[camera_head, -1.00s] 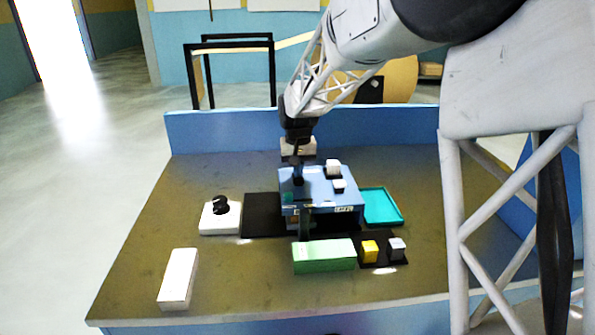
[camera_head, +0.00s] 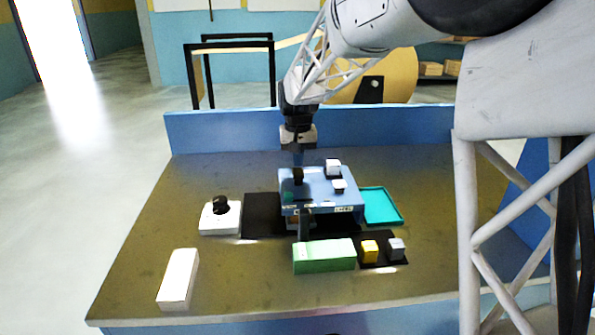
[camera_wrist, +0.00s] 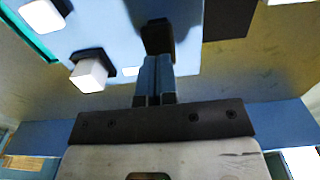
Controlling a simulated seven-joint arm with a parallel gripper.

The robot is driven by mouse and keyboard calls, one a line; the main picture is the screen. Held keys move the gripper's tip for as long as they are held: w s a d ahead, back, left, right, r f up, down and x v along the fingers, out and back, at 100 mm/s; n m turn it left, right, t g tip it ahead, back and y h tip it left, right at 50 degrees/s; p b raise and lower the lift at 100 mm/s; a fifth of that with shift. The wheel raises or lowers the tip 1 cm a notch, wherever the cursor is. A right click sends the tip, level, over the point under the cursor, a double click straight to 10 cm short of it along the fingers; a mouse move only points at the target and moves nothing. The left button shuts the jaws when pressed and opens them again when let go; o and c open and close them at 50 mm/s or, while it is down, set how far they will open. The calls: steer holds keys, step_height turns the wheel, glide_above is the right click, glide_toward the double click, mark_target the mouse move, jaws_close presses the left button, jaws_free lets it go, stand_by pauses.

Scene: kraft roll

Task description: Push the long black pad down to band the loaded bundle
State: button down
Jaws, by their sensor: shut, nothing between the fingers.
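The black pad (camera_head: 298,175) stands on the left part of the blue machine's top (camera_head: 316,186). It also shows in the wrist view (camera_wrist: 158,35), just beyond my fingertips. My gripper (camera_head: 298,160) points down, shut and empty, behind and above the pad. Its fingers (camera_wrist: 155,65) are together in the wrist view; whether they touch the pad I cannot tell. Two white blocks, one farther back (camera_head: 333,167) and one nearer (camera_head: 339,185), sit on the top right of the pad. The bundle is mostly hidden under the top; only a little brownish material shows there.
A green box (camera_head: 324,256), a yellow block (camera_head: 370,251) and a grey block (camera_head: 396,249) stand in front. A teal tray (camera_head: 381,206) is at right. A white base with a black knob (camera_head: 220,216) and a white box (camera_head: 178,278) are at left.

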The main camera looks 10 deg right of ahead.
mark_target(300, 173)
steer(key=shift+r, duration=1.75)
steer(key=shift+s+d+r, duration=0.2)
steer(key=shift+s, duration=0.3)
steer(key=s+d+t, duration=0.1)
steer(key=s+d, duration=0.2)
steer(key=s, duration=1.1)
steer(key=s+d+f, duration=0.1)
steer(key=s+d, duration=0.2)
steer(key=s, duration=1.1)
steer(key=s+d+t, duration=0.1)
steer(key=s+d, duration=0.3)
steer(key=s, duration=1)
steer(key=shift+s+f+t, duration=0.25)
steer(key=shift+f+t, duration=0.05)
steer(key=shift+f, duration=0.1)
